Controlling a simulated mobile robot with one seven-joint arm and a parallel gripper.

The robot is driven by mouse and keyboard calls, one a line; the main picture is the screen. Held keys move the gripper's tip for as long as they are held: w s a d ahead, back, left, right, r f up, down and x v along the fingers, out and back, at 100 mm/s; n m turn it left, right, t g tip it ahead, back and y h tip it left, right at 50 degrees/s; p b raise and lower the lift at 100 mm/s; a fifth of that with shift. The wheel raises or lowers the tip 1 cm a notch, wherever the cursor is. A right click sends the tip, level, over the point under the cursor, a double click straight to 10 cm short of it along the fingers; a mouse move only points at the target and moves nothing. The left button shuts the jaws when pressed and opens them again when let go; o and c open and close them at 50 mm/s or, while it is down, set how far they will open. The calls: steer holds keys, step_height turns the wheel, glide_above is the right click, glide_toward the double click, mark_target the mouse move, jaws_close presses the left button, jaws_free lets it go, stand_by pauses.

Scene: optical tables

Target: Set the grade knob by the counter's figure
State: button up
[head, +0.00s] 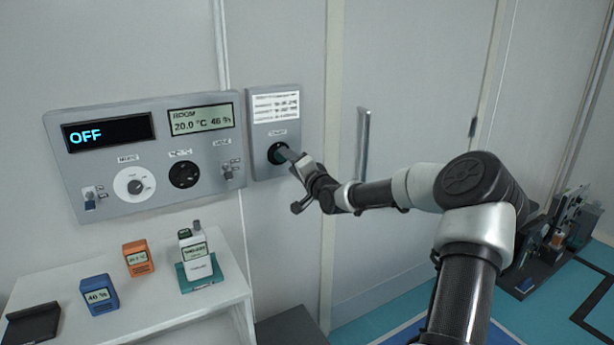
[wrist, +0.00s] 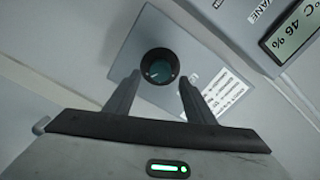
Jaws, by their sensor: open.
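The grade knob appears to be the dark round knob on the small grey panel (head: 262,165) right of the main console.
The main console (head: 150,208) has a display reading OFF (head: 108,132), a room display (head: 201,119) at 20.0 °C and 46 %, dials and switches. Orange (head: 138,260) and blue (head: 99,295) meters stand on the white table (head: 160,318). A door handle (head: 362,145) is beside my arm.

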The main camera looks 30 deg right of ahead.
steer(key=s, duration=1.3)
steer(key=shift+d, duration=0.2)
